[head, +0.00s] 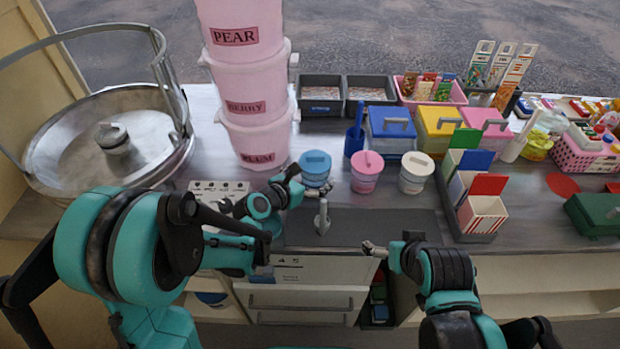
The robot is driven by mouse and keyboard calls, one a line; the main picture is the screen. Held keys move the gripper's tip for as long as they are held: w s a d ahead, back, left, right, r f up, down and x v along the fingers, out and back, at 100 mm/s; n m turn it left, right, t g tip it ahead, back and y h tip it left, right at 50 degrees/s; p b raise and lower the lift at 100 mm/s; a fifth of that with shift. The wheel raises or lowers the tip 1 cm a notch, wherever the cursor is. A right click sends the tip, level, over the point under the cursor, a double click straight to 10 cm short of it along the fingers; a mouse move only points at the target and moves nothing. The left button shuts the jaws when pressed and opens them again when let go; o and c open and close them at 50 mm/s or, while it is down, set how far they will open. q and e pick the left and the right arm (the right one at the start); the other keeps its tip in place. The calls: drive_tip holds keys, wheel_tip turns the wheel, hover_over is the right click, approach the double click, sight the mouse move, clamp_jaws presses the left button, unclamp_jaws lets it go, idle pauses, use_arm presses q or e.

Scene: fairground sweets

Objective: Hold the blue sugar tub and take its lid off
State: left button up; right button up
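The blue sugar tub (314,180) stands upright on the counter, leftmost in a row of three small tubs. Its blue lid (315,161) is on top. My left gripper (318,190) is at the tub's front, low on its side. Its fingers overlap the tub's lower edge in the view, and I cannot tell whether they grip it. My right gripper (372,248) is at the counter's front edge, to the right of and nearer than the tub, apart from it. Its fingertips are small here and their opening is unclear.
A pink tub (367,172) and a cream tub (416,173) stand right of the blue one. Stacked pink buckets (258,110) rise behind left. A blue scoop holder (354,142) stands behind. A carton rack (475,236) is at right. The dark mat (400,226) in front is mostly clear.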

use_arm(q)
drive_tip(key=shift+c, duration=0.4)
drive_tip(key=c, duration=0.7)
drive_tip(key=shift+r, duration=0.15)
drive_tip(key=shift+r+p, duration=0.4)
drive_tip(key=shift+r, duration=0.1)
